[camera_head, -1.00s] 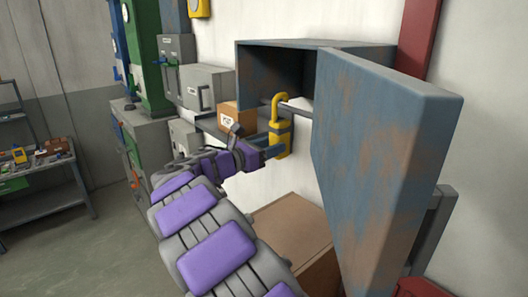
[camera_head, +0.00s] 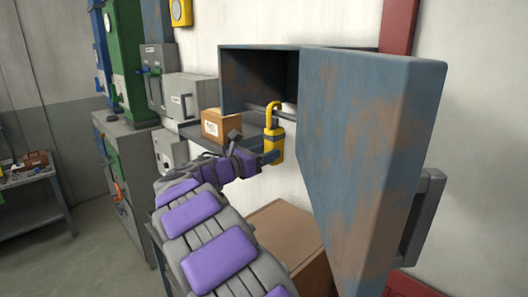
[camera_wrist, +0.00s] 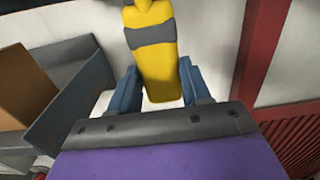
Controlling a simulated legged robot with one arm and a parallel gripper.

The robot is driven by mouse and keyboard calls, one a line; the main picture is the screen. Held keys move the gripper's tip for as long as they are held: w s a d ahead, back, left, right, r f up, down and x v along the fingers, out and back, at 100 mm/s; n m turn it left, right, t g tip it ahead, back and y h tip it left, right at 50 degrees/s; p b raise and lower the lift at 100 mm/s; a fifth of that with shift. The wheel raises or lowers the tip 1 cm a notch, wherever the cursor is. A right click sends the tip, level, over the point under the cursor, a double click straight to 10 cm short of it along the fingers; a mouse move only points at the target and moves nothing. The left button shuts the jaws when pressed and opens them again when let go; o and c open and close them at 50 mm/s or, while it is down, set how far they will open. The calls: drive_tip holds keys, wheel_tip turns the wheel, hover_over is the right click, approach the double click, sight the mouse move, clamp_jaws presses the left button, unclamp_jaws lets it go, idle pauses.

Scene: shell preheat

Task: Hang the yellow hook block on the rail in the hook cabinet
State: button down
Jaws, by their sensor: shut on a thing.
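The yellow hook block (camera_head: 277,150) is upright, with its hook at the top and a grey band around its body. My gripper (camera_head: 268,157) is shut on its lower body; in the wrist view the blue fingers (camera_wrist: 160,88) stand on either side of the block (camera_wrist: 158,65). The hook cabinet (camera_head: 247,47) is a rusty blue-grey box on the wall with its door (camera_head: 365,150) swung open. The grey rail (camera_head: 262,108) shows inside near the cabinet's lower front. The hook's top overlaps the rail's line in the head view; I cannot tell whether they touch.
A cardboard box (camera_head: 221,125) sits on a grey shelf (camera_head: 190,132) left of the block. A larger brown box (camera_head: 290,235) stands below the cabinet. The open door fills the space to the right of the block. Grey cabinets line the wall at left.

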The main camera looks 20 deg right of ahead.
drive_tip(key=shift+a, duration=0.1)
drive_tip(key=shift+c, duration=2.2)
unclamp_jaws()
drive_tip(key=shift+f, duration=0.1)
drive_tip(key=b+v, duration=0.1)
drive_tip(key=v, duration=1.6)
drive_tip(key=s+d+f+m+g+y+b, duration=0.45)
drive_tip(key=s+d+f+m, duration=0.2)
drive_tip(key=s+f, duration=0.4)
drive_tip(key=s+d+f+m+g+y+b, duration=0.3)
drive_tip(key=s+d+f+m+b, duration=0.3)
drive_tip(key=s+f, duration=0.5)
drive_tip(key=s+a+f+m+y+b, duration=0.3)
drive_tip(key=s+a+f, duration=0.3)
drive_tip(key=s+f, duration=0.3)
drive_tip(key=s+a+f+m+y+b, duration=0.4)
drive_tip(key=s+a+f+m+y, duration=0.2)
drive_tip(key=s+f, duration=0.4)
drive_tip(key=s, duration=0.2)
drive_tip(key=shift+s+a+f+b, duration=0.2)
drive_tip(key=shift+s+f+b, duration=0.1)
drive_tip(key=shift+s, duration=0.05)
